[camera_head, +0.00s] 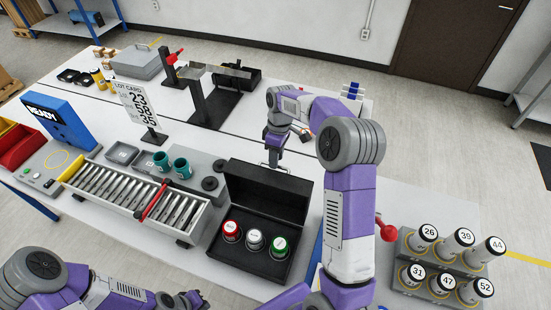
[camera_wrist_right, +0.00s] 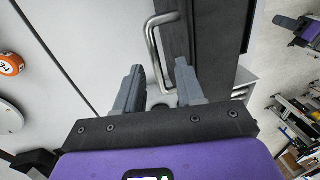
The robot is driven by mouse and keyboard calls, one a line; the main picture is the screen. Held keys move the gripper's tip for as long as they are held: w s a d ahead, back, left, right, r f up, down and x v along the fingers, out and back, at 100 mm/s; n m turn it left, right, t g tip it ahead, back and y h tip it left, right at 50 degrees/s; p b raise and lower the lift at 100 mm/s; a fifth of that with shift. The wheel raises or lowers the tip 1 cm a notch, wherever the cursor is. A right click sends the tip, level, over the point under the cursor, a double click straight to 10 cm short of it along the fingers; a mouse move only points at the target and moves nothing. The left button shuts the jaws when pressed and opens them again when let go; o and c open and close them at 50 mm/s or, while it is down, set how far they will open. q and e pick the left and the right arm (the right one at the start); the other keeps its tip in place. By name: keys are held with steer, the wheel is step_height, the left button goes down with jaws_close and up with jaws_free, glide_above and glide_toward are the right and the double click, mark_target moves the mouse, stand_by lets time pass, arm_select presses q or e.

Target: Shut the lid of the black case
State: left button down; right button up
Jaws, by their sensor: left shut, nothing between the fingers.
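The black case (camera_head: 248,259) stands open on the table, holding a red-capped, a white-capped and a green-capped cylinder. Its lid (camera_head: 268,190) stands up at the back of the case; the dark lid also shows in the right wrist view (camera_wrist_right: 208,35). A bent metal handle (camera_wrist_right: 153,50) is beside the lid there. My right gripper (camera_head: 275,160) is behind the lid's top edge. In the wrist view its fingers (camera_wrist_right: 160,72) are apart, with the handle close to them; contact is unclear. My left gripper (camera_head: 197,300) is shut and empty at the bottom edge, in front of the conveyor.
A roller conveyor (camera_head: 130,188) with a red bar lies left of the case. Two teal cups (camera_head: 171,163) and a lot card sign (camera_head: 137,105) stand behind it. A rack of numbered cylinders (camera_head: 437,277) is at the right. A black stand (camera_head: 210,105) is behind.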

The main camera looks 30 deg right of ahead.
steer(key=shift+f, duration=0.85)
steer(key=shift+w, duration=0.2)
steer(key=c, duration=0.4)
steer(key=shift+a, duration=0.1)
jaws_close()
